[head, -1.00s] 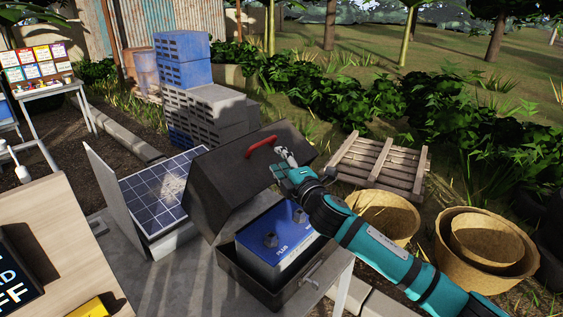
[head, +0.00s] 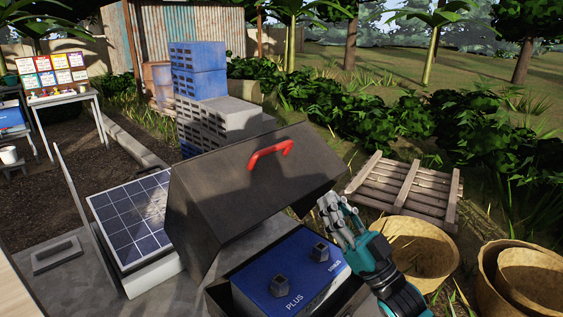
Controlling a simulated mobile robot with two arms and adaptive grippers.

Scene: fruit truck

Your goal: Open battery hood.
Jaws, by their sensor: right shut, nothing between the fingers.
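The battery hood (head: 215,185) is a dark grey box lid with a red handle (head: 270,153). It stands tilted up and back, open over its box. Inside the box sits a blue battery (head: 263,279) with two dark terminals and the word PLUS on it; its top is exposed. My right gripper (head: 330,207) is shut and empty, to the right of the hood and below the handle, apart from the handle. My left gripper is not in view.
A solar panel (head: 130,215) stands left of the box. Blue crates (head: 198,70) and grey crates (head: 215,120) are stacked behind. A wooden pallet (head: 405,190) and woven baskets (head: 415,250) lie to the right, near my right arm.

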